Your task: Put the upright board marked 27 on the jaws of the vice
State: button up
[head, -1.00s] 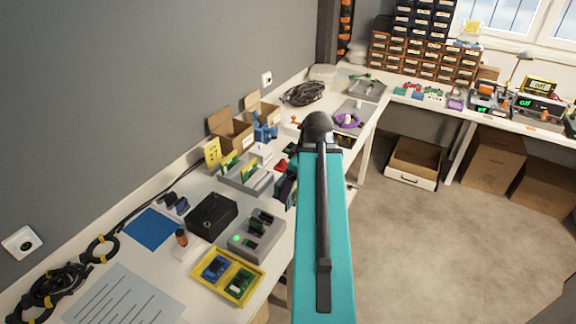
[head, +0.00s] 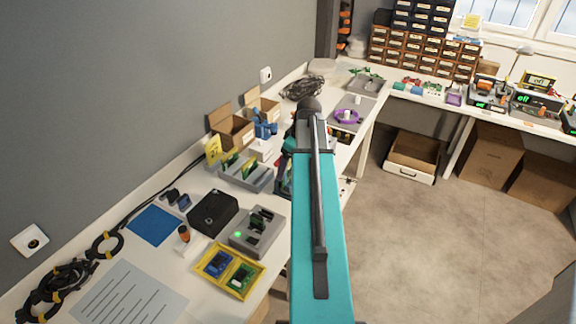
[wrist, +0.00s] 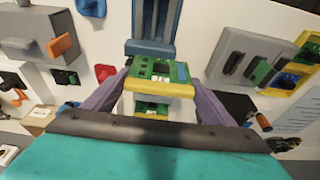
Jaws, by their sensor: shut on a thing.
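In the wrist view, my gripper (wrist: 158,92) is shut on a green board (wrist: 160,71) with a yellow edge strip. A white label shows on the board, but its number is not readable. A blue vice-like thing with upright ribs (wrist: 150,47) stands just beyond the board at the top of the view. I cannot tell whether the board touches it. In the head view my arm hides the gripper and the held board. Dark blue parts (head: 284,180) show at the left edge of my arm.
A grey rack (head: 262,184) holds upright boards, with a yellow sign (head: 213,149) behind it. A grey block with a green light (head: 243,241), a black box (head: 213,212) and a yellow tray (head: 258,287) stand nearer. Open cartons (head: 236,134) stand by the wall.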

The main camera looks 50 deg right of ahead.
jog(key=shift+w+d+f, duration=0.1)
jog(key=shift+w+d, duration=0.8)
jog(key=shift+w, duration=0.2)
jog(key=shift+p, duration=0.3)
jog(key=shift+f+p, duration=0.7)
jog(key=shift+f, duration=1.1)
jog(key=shift+f, duration=0.1)
jog(key=o, duration=1.1)
jog(key=shift+r, duration=0.2)
jog(key=b+v, duration=0.2)
jog(key=v, duration=1)
